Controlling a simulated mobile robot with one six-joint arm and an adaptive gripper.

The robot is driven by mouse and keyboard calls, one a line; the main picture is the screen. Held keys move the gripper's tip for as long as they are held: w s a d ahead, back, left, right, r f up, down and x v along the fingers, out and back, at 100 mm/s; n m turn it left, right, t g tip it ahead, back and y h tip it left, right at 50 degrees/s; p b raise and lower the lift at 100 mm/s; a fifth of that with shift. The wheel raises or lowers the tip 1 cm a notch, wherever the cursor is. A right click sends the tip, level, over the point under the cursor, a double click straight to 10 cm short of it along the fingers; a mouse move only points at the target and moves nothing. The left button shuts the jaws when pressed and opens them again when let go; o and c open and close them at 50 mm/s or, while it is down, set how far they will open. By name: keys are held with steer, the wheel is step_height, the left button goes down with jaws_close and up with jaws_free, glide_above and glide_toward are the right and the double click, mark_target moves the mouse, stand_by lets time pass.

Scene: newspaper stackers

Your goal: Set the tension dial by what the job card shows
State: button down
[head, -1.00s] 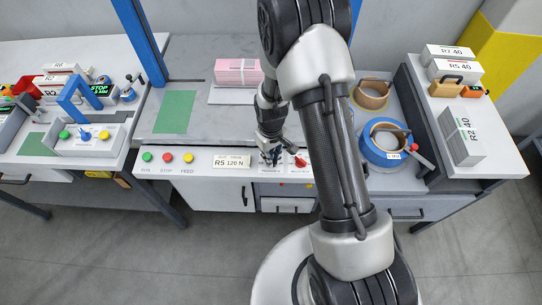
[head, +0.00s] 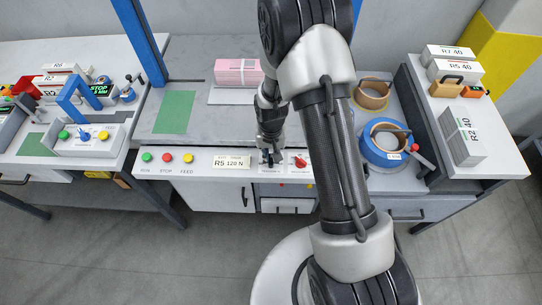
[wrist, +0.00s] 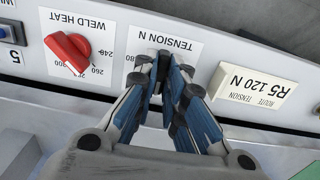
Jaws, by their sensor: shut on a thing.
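The job card (wrist: 254,92) reads "R5 120 N" with "route tension", upside down in the wrist view; it also shows on the front panel in the head view (head: 231,162). The "TENSION N" plate (wrist: 191,47) lies left of the card in the wrist view. My gripper (wrist: 165,68) is over this plate, with its blue-padded fingers shut on the tension dial. The fingers hide the dial, its pointer and most of the scale, so its setting cannot be read. In the head view my gripper (head: 269,158) is at the front panel.
The red weld heat dial (wrist: 68,53) is close beside the gripper. Run, stop and feed buttons (head: 167,158) sit left of the card. A pink bundle (head: 238,72) lies behind, and a blue strap roll (head: 383,154) stands to the right.

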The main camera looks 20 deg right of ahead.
stand_by(0.4)
steer(key=c, duration=1.7)
jaws_free()
steer(key=shift+o, duration=0.2)
steer(key=shift+r, duration=0.15)
step_height(320, 180, up, 12)
step_height(320, 180, up, 10)
steer(key=f+t, duration=0.1)
glide_above(271, 159)
steer(key=s, duration=0.3)
steer(key=s+r+n+t, duration=0.3)
steer(key=s+r, duration=1.1)
steer(key=s, duration=0.4)
steer(key=shift+s+r+n+t, duration=0.3)
steer(key=shift+s, duration=0.05)
